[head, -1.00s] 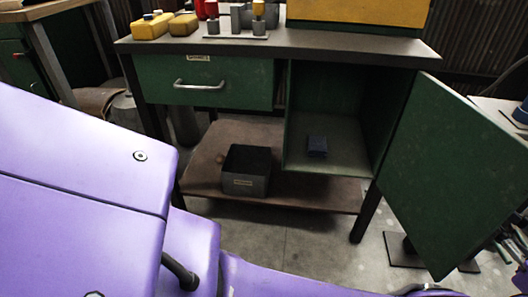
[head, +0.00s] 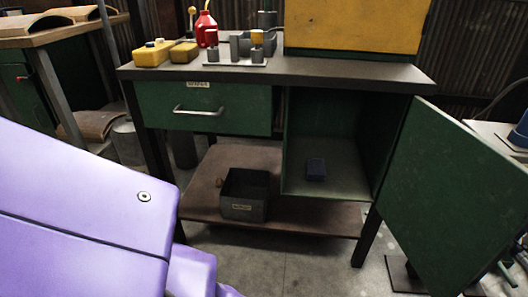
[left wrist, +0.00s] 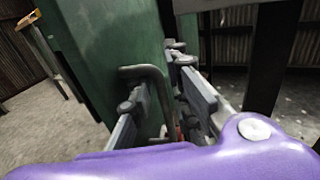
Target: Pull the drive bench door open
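The drive bench door (head: 455,190) is green and stands wide open at the right of the bench, showing the cabinet's inside. My right gripper is in neither view.
The bench top (head: 270,66) holds yellow boxes, a red bottle and a grey fixture. A closed drawer (head: 205,107) is at left. A dark bin (head: 245,195) stands on the lower shelf (head: 200,198). Another table (head: 505,135) stands close behind the door at right.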

